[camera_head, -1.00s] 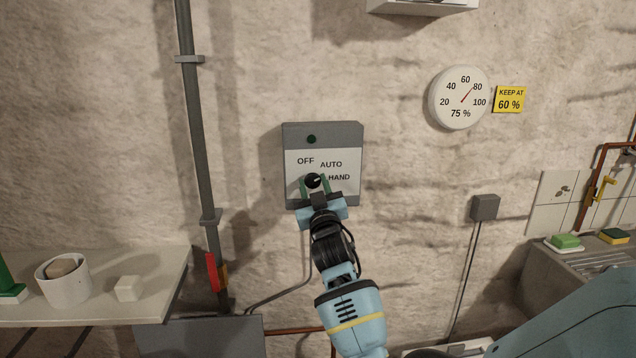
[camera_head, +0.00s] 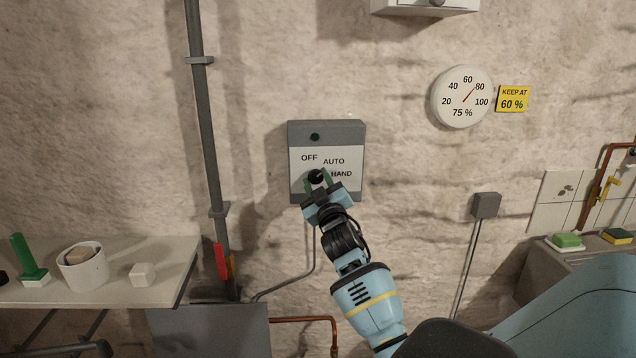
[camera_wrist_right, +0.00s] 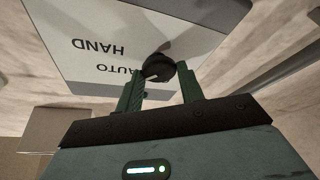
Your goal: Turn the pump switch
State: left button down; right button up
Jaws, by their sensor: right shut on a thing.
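The pump switch is a grey wall box (camera_head: 326,130) with a white plate marked OFF, AUTO and HAND. Its round black knob (camera_head: 316,176) sits low on the plate, and a dark green lamp (camera_head: 315,137) is above the words. My right gripper (camera_head: 319,181) reaches up from below and is shut on the knob, with a green finger on each side. The right wrist view also shows the knob (camera_wrist_right: 172,72) between the fingertips (camera_wrist_right: 160,82). The knob's pointer is too small and covered to read. My left gripper is out of view.
A vertical pipe (camera_head: 203,130) runs left of the box. A shelf (camera_head: 100,295) at lower left holds a white pot (camera_head: 84,270), a pale block (camera_head: 143,274) and a green-handled brush (camera_head: 28,260). A gauge (camera_head: 462,97) reading 75 % hangs at right beside a yellow "KEEP AT 60 %" sign (camera_head: 512,99).

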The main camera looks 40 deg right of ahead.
jog(key=o, duration=0.9)
jog(key=shift+o, duration=0.2)
jog(key=v, duration=0.8)
jog(key=shift+b, duration=0.35)
jog(key=shift+w, duration=0.15)
